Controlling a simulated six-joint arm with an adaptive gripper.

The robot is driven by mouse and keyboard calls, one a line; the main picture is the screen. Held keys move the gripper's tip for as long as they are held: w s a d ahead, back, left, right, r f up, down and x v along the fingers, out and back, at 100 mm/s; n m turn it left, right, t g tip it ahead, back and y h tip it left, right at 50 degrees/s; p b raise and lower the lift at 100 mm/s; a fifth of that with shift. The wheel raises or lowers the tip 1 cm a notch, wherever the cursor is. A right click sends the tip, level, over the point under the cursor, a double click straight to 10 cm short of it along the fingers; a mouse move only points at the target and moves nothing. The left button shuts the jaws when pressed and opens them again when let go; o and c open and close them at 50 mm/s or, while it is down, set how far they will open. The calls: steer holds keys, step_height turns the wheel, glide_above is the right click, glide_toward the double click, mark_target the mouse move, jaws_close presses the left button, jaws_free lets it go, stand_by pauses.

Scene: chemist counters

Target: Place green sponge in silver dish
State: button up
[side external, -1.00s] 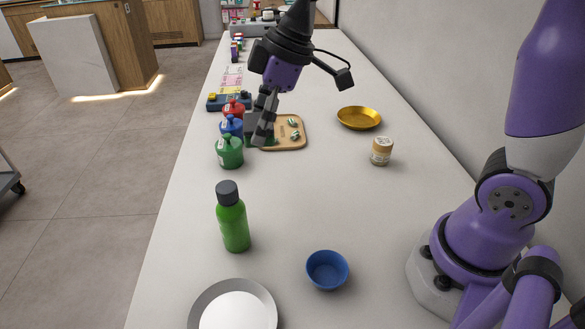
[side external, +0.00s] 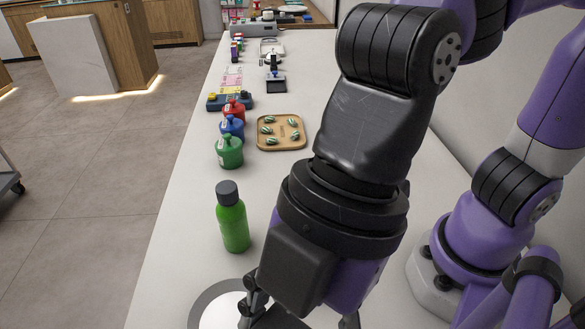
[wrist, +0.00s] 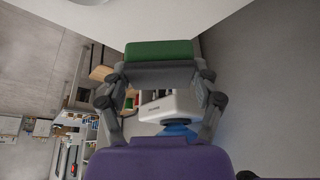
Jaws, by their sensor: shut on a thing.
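The green sponge (wrist: 158,50) is a dark green block at the fingertips of my gripper (wrist: 158,68) in the wrist view. My gripper is shut on it. In the side view my gripper (side external: 278,316) is at the bottom, pointing down beside and partly in front of the silver dish. Its fingertips run out of that picture, and the sponge does not show there. The silver dish (side external: 203,303) is a round plate with a grey rim and a pale middle, at the bottom left. My gripper hides its right part. I cannot tell the height of the sponge above it.
A green bottle (side external: 234,222) with a dark cap stands just behind the dish. Green (side external: 229,152), blue (side external: 232,126) and red (side external: 233,108) containers stand further back, beside a wooden tray (side external: 262,146) with several small striped items. My arm covers the counter's right side.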

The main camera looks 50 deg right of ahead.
step_height(320, 180, down, 5)
glide_above(236, 321)
step_height(236, 321, down, 7)
steer(key=shift+s+r, duration=0.1)
steer(key=shift+f, duration=2.1)
steer(key=shift+f, duration=0.1)
steer(key=o, duration=0.9)
